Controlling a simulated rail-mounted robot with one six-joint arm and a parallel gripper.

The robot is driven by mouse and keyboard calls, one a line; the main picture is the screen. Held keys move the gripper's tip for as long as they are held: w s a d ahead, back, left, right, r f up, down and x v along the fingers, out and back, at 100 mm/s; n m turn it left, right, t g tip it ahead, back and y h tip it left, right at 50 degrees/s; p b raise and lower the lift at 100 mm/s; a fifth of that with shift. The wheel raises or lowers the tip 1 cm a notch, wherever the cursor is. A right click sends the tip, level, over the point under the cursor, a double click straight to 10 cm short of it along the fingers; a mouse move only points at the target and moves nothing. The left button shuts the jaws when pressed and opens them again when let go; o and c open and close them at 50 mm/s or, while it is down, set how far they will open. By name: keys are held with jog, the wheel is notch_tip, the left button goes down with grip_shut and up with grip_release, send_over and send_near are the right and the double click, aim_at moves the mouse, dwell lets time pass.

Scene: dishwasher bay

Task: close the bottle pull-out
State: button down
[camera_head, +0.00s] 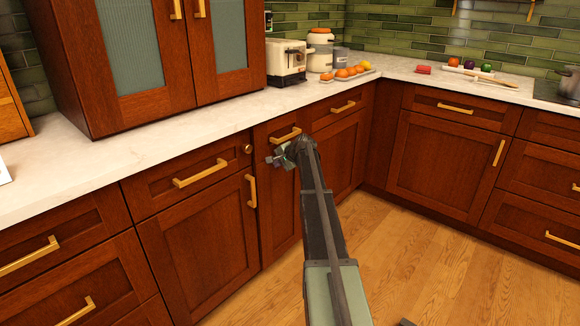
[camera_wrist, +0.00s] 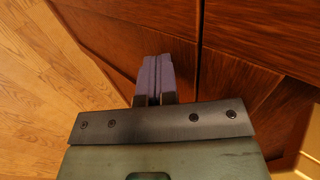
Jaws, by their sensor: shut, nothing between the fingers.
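The bottle pull-out appears to be the narrow dark-red wooden front (camera_head: 281,205) with a brass bar handle (camera_head: 285,135) near its top, under the counter left of the corner. It looks about flush with the fronts beside it; a small gap cannot be ruled out. Its inside and any bottles are hidden. My gripper (camera_head: 279,161) is in front of its upper part, below the handle. In the wrist view my gripper (camera_wrist: 155,68) has its two grey fingers together, empty, close to a wooden panel (camera_wrist: 130,25). I cannot tell whether they touch it.
A toaster (camera_head: 287,62), canister (camera_head: 320,50) and tray of orange fruit (camera_head: 346,75) stand on the white counter (camera_head: 215,112).

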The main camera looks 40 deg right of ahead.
jog(key=shift+w+a+r, duration=0.1)
jog(key=shift+w+a, duration=0.1)
jog(key=shift+w, duration=0.9)
jog(key=shift+w, duration=0.15)
jog(key=s+f+p+v, duration=0.2)
jog(key=p+v, duration=0.5)
jog(key=v, duration=0.6)
jog(key=shift+s, duration=0.25)
jog(key=shift+d, duration=0.15)
